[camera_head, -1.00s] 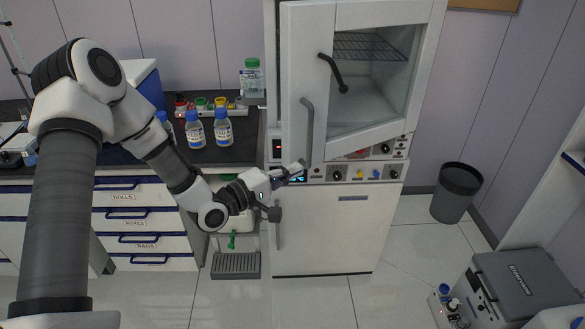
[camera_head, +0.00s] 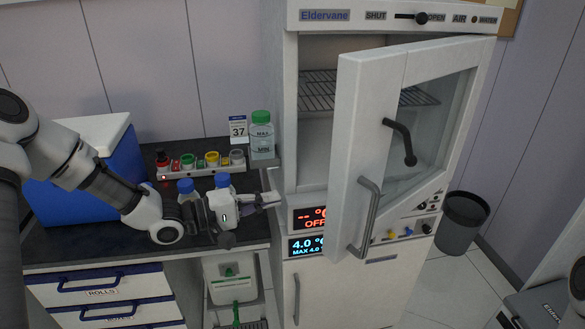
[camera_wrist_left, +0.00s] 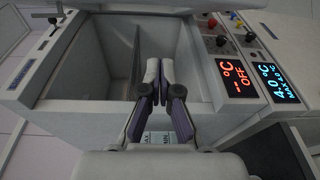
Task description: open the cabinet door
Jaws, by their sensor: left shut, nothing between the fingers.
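The white cabinet's upper door (camera_head: 373,130), with a glass pane, a grey bar handle (camera_head: 367,215) and a black lever (camera_head: 400,141), stands ajar, swung out to the right. A gap on its left shows the interior and wire shelf (camera_head: 318,90). My left gripper (camera_head: 272,199) is shut and empty, left of the door and apart from its handle, by the cabinet's left front edge. In the left wrist view its closed fingers (camera_wrist_left: 160,75) show before the open cabinet cavity (camera_wrist_left: 95,75). My right gripper is out of view.
Two blue-capped bottles (camera_head: 222,180) stand close behind my left gripper on the dark counter. A green-capped bottle (camera_head: 261,135) stands beside the cabinet. Lit displays (camera_head: 307,246) sit below the opening. A bin (camera_head: 462,222) stands on the floor at right.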

